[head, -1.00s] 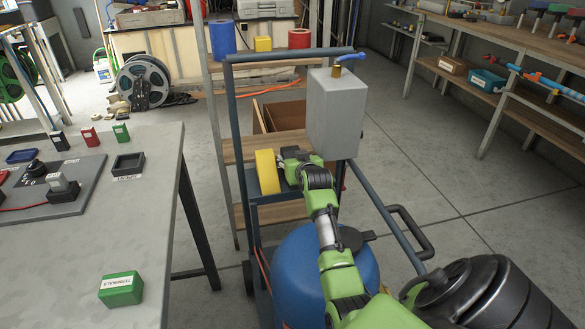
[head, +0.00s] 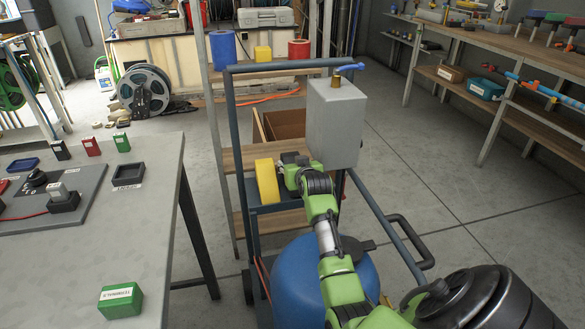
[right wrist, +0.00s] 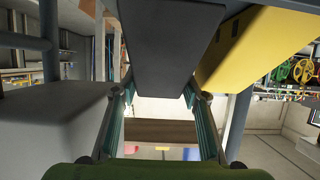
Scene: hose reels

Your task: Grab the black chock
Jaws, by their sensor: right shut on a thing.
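A dark, near-black block (right wrist: 170,40), which looks like the black chock, is between the fingers of my right gripper (right wrist: 160,92) in the right wrist view. The fingers are shut on its two sides. A yellow wedge-like block (right wrist: 250,50) is close on its right there. In the head view my right gripper (head: 287,168) is at the cart's small shelf, just right of the yellow block (head: 266,180). The black chock is mostly hidden there by the gripper. My left gripper is not in view.
The blue cart frame (head: 234,130) carries a grey box (head: 335,122) and a blue drum (head: 305,275) near my right arm. A grey table (head: 110,240) with a green box (head: 120,300) is at left. Open floor (head: 430,170) is at right.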

